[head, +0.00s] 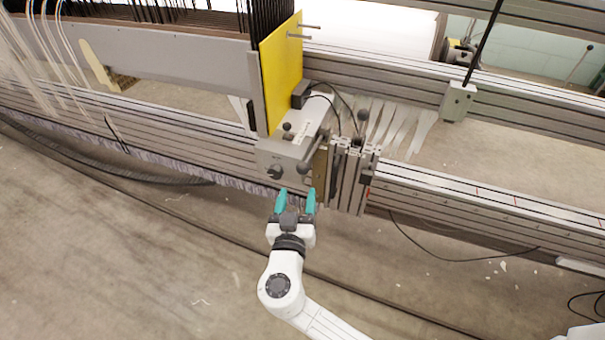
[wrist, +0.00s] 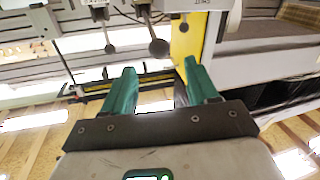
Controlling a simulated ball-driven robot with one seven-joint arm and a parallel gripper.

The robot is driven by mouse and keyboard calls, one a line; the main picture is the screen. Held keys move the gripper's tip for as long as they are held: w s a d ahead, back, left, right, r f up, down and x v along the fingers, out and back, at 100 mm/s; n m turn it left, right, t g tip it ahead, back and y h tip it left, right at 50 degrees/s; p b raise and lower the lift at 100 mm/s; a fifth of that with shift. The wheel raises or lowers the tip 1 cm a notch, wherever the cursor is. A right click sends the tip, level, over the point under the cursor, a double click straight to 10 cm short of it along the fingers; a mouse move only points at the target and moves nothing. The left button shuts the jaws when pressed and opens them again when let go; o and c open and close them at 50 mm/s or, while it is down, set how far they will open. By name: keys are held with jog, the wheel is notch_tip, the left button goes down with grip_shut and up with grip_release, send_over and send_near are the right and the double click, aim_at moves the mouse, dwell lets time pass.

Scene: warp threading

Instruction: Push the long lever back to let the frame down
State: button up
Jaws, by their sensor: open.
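My gripper (head: 296,198) is open and empty, its two teal fingers pointing at the grey control box (head: 284,158) on the loom rail. In the wrist view the gripper (wrist: 159,70) also shows nothing between its fingers. A dark ball-ended lever (wrist: 158,46) hangs just beyond the gap between the fingertips, apart from them as far as I can tell. In the head view a dark knob (head: 303,168) sits beside the box, above the fingers. A long thin black rod (head: 483,42) rises from a grey block at the right. I cannot tell which is the long lever.
A yellow panel (head: 279,75) stands behind the box, beside the grey frame (head: 170,55) with black wires. A metal profile bracket (head: 350,180) is just right of my fingers. Loose cables lie on the floor. The floor (head: 150,260) left of my arm is mostly clear.

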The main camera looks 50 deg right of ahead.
aim_at(302, 174)
jog(key=x, duration=0.9)
jog(key=shift+d, duration=0.25)
jog(key=shift+c, duration=0.4)
grip_shut()
jog(key=shift+r, duration=0.1)
